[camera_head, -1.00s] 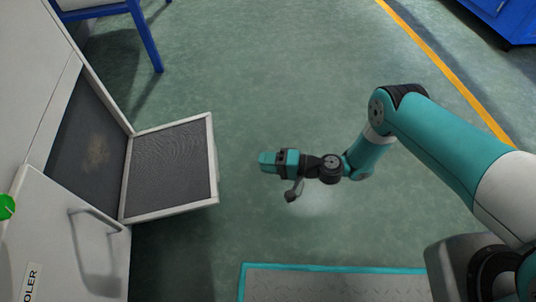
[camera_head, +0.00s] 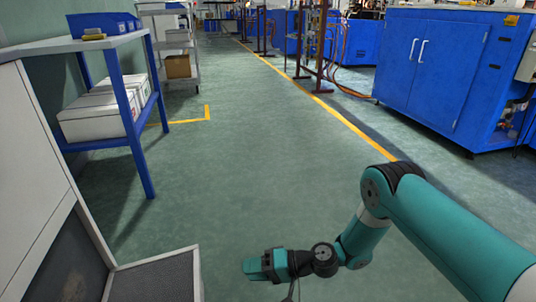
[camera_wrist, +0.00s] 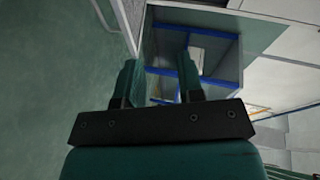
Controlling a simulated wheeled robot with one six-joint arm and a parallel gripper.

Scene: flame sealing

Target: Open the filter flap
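The filter flap (camera_head: 158,279) shows at the bottom left of the head view as a grey mesh panel in a pale frame. It stands swung out from the white cabinet (camera_head: 38,215), beside a dark mesh opening (camera_head: 75,262). The flap's lower part is cut off by the picture edge. My gripper (camera_head: 255,268) is to the right of the flap, apart from it, over the floor. In the wrist view my gripper's two fingers (camera_wrist: 160,82) are spread with a gap between them and nothing held.
A blue-framed shelf (camera_head: 140,120) with white boxes (camera_head: 95,115) stands beyond the cabinet. A blue cabinet (camera_head: 430,75) is at the upper right. The green floor (camera_head: 260,170) between them is clear, with a yellow line (camera_head: 335,118) along it.

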